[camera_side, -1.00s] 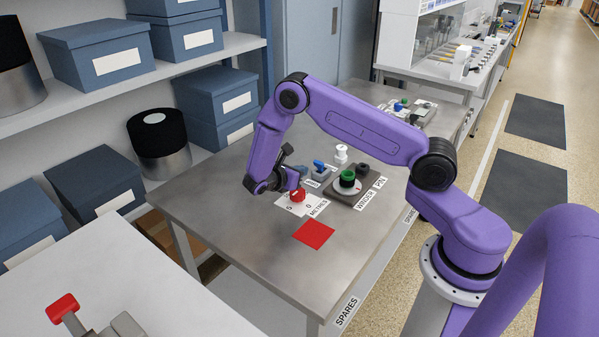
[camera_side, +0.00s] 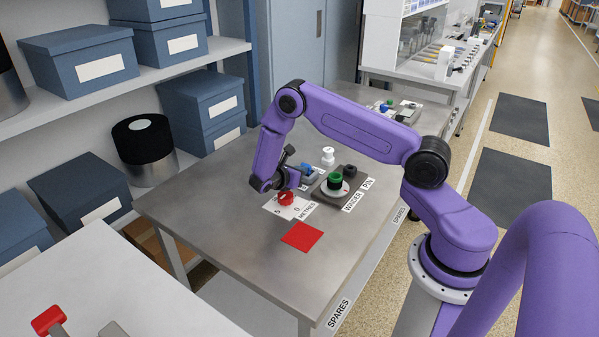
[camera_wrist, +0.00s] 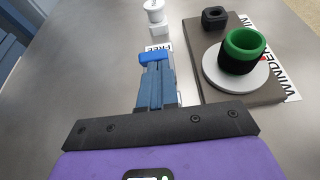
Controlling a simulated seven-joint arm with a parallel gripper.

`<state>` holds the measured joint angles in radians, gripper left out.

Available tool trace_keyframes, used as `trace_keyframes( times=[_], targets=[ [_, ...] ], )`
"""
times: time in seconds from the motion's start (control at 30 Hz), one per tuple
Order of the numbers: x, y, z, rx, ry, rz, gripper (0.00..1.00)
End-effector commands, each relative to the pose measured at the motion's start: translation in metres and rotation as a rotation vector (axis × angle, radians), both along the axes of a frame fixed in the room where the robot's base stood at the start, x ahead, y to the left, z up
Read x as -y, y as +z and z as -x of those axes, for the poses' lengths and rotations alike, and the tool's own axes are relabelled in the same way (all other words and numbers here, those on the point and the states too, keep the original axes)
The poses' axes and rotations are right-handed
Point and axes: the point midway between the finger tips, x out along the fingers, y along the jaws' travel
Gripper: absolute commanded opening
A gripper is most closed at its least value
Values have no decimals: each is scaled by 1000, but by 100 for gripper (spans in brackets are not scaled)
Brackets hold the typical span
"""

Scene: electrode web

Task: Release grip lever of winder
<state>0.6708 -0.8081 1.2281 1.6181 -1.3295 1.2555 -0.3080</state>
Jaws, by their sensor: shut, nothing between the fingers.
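A blue lever (camera_wrist: 156,57) shows ahead of my gripper (camera_wrist: 154,78), near a label reading FREE (camera_wrist: 158,47); the lever also shows in the side view (camera_side: 309,168). My gripper (camera_side: 292,183) is shut and empty, low over the table. Its fingertips appear close to or overlapping the lever; I cannot tell whether they touch.
A red knob (camera_side: 287,198) on a METRES dial card sits just below my gripper in the side view. A white piece (camera_side: 328,156) and a dark block (camera_side: 349,171) stand behind. A red square (camera_side: 302,237) lies nearer. The table's front left is clear.

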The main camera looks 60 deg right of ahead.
Motion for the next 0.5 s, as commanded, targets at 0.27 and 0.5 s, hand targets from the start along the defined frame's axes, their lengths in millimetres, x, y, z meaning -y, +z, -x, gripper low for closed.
trace_keyframes(
  times=[0.27,0.5],
  targets=[
    [3,4,0,0,-1,-49,0],
    [5,6,0,1,-1,-84,0]
  ],
)
